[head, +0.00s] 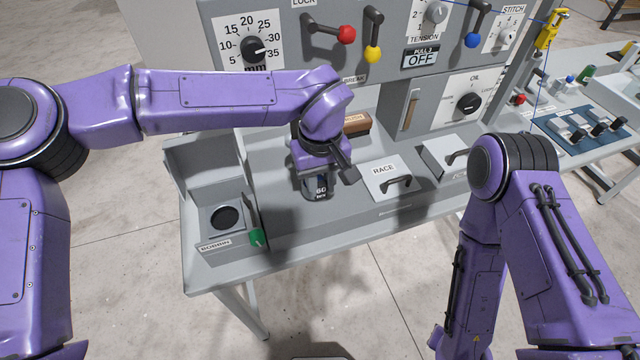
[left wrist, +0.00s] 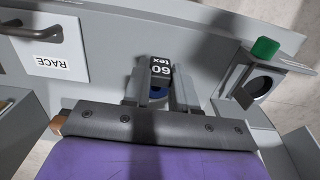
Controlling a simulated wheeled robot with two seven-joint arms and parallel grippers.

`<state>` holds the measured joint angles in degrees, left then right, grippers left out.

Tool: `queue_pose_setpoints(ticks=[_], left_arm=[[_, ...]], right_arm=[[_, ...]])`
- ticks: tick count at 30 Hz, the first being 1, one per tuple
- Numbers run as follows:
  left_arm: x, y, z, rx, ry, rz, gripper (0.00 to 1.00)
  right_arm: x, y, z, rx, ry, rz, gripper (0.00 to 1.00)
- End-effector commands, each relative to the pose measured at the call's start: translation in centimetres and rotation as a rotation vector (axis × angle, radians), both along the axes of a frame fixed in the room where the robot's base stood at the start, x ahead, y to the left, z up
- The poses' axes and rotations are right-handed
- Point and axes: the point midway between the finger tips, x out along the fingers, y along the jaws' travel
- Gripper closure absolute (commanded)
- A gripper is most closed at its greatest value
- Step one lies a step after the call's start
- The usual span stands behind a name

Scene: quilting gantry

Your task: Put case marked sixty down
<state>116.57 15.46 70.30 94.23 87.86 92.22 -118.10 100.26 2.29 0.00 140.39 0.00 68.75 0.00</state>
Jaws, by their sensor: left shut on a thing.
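The case marked 60 (head: 321,188) is a small dark case with white lettering. It shows under my left gripper (head: 318,187) in the head view, above the grey bench top. In the left wrist view the case (left wrist: 161,72) reads "60 tex" and sits between the two fingers of my left gripper (left wrist: 161,92), which are shut on it. A bit of blue shows under its top. Whether its base touches the bench is hidden. My right arm is in the head view at the right, but its gripper is not visible.
A bobbin station (head: 224,216) with a dark round opening and a green part (head: 257,237) stands at the bench's left. A RACE cover (head: 385,178) with a handle lies to the right. The control panel (head: 290,55) with knobs and levers rises behind. The bench front is clear.

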Motion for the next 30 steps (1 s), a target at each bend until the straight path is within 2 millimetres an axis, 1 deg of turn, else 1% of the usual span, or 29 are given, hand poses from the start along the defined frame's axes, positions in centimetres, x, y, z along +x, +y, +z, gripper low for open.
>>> queue_pose_setpoints(ticks=[1,3,14,15,16,17,26,29,30], left_arm=[[-0.1,0.1,-1.0,0.001,0.006,-0.002,1.0],[-0.1,0.1,-1.9,0.0,0.003,-0.002,1.0],[-0.1,0.1,-2.4,0.0,0.002,-0.001,1.0],[-0.1,0.1,-2.4,0.0,0.001,-0.001,0.6],[-0.1,0.1,-2.4,0.0,0.001,-0.001,0.51],[-0.1,0.1,-2.4,0.0,0.001,-0.001,0.48],[-0.1,0.1,-2.2,-0.001,0.0,0.0,0.48],[0.0,0.1,-0.9,-0.002,-0.002,0.001,0.48],[0.0,0.1,-0.1,-0.003,-0.003,0.0,0.48]], right_arm=[[0.0,0.0,0.3,0.0,0.0,0.0,0.57],[0.0,0.0,0.3,0.0,0.0,0.0,0.57],[0.0,0.0,0.5,0.0,0.0,0.0,0.57],[0.0,0.0,0.4,0.0,0.0,0.0,0.57],[0.0,0.0,0.4,0.0,0.0,0.0,0.57],[0.0,0.0,0.4,0.0,0.0,0.0,0.57],[0.0,0.0,0.2,0.0,0.0,0.0,0.57],[0.0,0.0,0.0,0.0,0.0,0.0,0.57],[0.0,0.0,-0.2,0.0,0.0,0.0,0.57]])
